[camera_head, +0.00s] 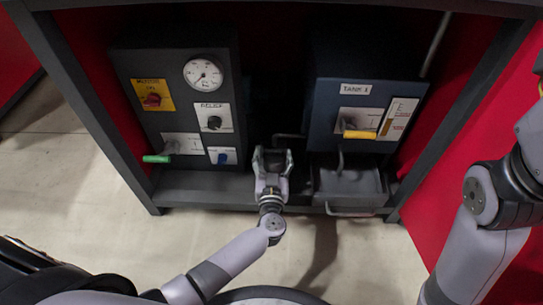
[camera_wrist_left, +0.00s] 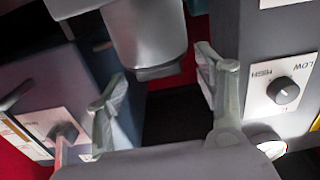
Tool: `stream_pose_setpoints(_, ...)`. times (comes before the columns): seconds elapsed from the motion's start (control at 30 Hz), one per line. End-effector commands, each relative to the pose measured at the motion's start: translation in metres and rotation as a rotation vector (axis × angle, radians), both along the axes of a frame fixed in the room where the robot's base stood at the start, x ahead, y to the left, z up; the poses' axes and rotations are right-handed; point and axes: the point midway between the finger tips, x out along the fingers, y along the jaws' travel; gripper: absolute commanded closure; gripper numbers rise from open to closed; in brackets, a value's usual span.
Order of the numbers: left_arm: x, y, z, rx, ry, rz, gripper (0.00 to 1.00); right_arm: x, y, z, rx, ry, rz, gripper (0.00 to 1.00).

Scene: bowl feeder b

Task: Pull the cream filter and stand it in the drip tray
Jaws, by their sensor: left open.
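My left gripper (camera_head: 272,153) is open in front of the dark gap between the two cabinets. Its two spread fingers also show in the left wrist view (camera_wrist_left: 163,92). A pale grey, rounded body (camera_wrist_left: 147,40) shows beyond the fingers at the top of that view. I cannot tell whether it is the cream filter; nothing clearly cream shows in the head view. The drip tray (camera_head: 348,186) is a dark open box below the blue tank, right of my left gripper. Its front handle (camera_head: 350,213) points towards me. My right gripper is out of view.
The left panel carries a gauge (camera_head: 203,75), a red knob on yellow (camera_head: 152,100), a relief knob (camera_head: 214,122) and a green lever (camera_head: 157,159). The blue tank (camera_head: 330,95) has a yellow lever (camera_head: 360,134). A dark frame post (camera_head: 90,120) stands left. The floor in front is clear.

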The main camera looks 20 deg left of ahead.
Motion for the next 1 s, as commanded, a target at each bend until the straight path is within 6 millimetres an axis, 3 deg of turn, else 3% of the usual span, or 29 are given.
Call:
stream_pose_setpoints(0.2, -0.0001, -0.0001, 0.0008, 0.000, 0.000, 0.000, 0.38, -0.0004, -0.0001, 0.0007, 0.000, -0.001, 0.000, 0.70)
stream_pose_setpoints(0.9, 0.0000, -0.0018, 0.0004, -0.002, 0.000, -0.004, 0.84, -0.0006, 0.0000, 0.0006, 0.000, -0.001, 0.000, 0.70)
stream_pose_setpoints(1.0, 0.0001, -0.0019, 0.0008, -0.002, -0.001, -0.004, 0.84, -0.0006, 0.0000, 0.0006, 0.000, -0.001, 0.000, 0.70)
